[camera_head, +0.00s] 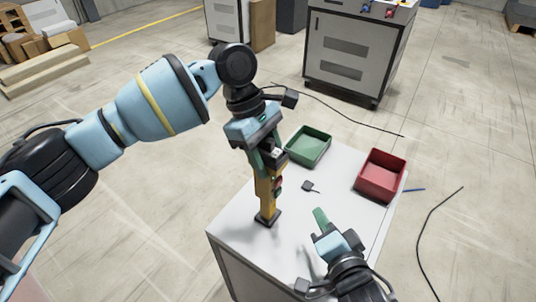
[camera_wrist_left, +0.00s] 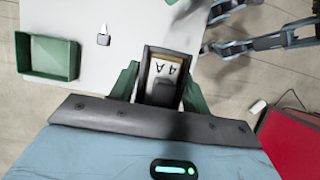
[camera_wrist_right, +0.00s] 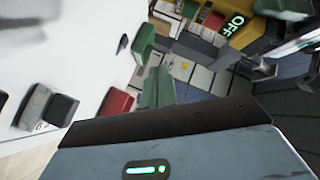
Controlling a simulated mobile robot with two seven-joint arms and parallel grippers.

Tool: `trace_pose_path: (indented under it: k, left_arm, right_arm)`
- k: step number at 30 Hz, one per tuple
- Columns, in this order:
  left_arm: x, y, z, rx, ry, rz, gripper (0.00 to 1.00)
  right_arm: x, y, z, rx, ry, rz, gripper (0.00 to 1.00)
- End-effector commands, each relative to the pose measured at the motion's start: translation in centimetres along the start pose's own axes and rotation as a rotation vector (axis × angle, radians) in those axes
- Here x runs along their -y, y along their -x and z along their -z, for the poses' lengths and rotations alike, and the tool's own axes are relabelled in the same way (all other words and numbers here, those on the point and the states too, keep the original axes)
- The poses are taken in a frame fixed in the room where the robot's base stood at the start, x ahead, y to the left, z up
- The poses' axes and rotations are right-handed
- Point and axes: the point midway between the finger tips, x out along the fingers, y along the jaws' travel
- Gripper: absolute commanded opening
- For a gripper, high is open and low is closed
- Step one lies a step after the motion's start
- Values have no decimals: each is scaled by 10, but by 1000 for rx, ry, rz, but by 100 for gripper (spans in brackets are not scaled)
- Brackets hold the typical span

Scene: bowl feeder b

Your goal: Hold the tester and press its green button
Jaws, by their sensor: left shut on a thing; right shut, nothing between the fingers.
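The tester is a long yellow tool with a dark foot (camera_head: 266,195), held upright over the white table in the head view. My left gripper (camera_head: 262,152) is shut around its upper part. In the left wrist view its dark top with a pale "A A" label (camera_wrist_left: 165,70) sits between the green fingers. A red part shows on its side in the head view. In the right wrist view its yellow body (camera_wrist_right: 258,38) carries a lit display reading OFF.
A green tray (camera_head: 308,146) stands at the table's back and a red tray (camera_head: 381,175) at its right. A small dark piece (camera_head: 308,187) lies between them and the tester. The white table (camera_head: 240,235) is bare at the front left. A grey cabinet (camera_head: 350,50) stands behind.

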Motion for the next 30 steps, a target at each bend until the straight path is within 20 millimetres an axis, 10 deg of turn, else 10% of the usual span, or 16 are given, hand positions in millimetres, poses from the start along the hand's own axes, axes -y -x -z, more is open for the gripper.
trace_pose_path:
  k: [30]
  left_arm:
    - [0, 0, 0, 0, -1, -1, 6]
  right_arm:
    - [36, -48, -35, -1, 2, 2, 0]
